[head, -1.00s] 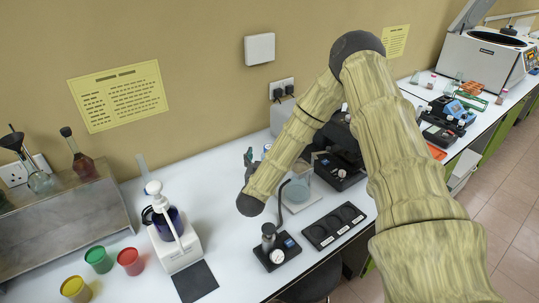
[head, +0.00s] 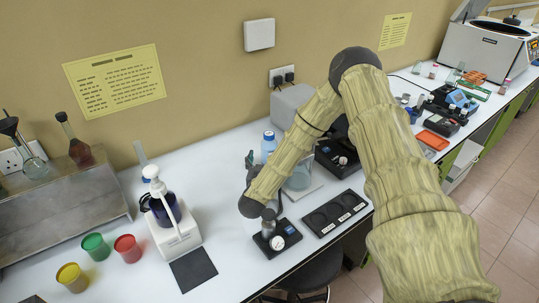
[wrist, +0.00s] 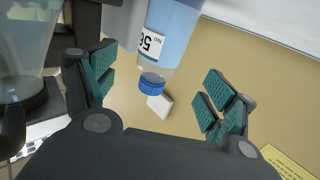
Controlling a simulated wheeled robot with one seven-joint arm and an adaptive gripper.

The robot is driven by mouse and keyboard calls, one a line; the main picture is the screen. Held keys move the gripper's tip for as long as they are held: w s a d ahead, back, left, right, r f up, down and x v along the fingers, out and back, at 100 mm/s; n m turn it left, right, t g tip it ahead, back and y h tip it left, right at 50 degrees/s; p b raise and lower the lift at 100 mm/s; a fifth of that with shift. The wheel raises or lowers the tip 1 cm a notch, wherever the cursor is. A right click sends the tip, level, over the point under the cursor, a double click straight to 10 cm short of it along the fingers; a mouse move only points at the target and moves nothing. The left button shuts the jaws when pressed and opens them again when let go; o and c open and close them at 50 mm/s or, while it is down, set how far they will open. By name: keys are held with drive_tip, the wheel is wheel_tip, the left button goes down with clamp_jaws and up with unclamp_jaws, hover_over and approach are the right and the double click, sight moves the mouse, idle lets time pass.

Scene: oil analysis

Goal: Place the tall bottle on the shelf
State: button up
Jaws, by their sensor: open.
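A bottle with a blue cap (head: 269,135) stands on the white bench, partly hidden behind my forearm in the head view. In the wrist view, which looks upside down, the bottle (wrist: 172,38) has a clear blue body, a white numbered label and a blue cap. My gripper (wrist: 160,82) is open, with teal pads on both sides of the picture and the bottle showing in the gap between them. No pad touches it in the picture. A grey metal shelf (head: 60,215) stands at left.
Flasks (head: 80,152) stand on the shelf. A white pump dispenser (head: 175,225), coloured cups (head: 127,248), a gauge device (head: 277,240) and a black three-well tray (head: 333,213) sit on the bench.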

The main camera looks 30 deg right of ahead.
sight(267, 150)
drive_tip(key=shift+b+x, duration=0.4)
drive_tip(key=shift+x, duration=3.05)
drive_tip(key=c, duration=1.5)
drive_tip(key=shift+r, duration=0.2)
drive_tip(key=shift+r+b, duration=1.6)
drive_tip(key=shift+r, duration=3.2)
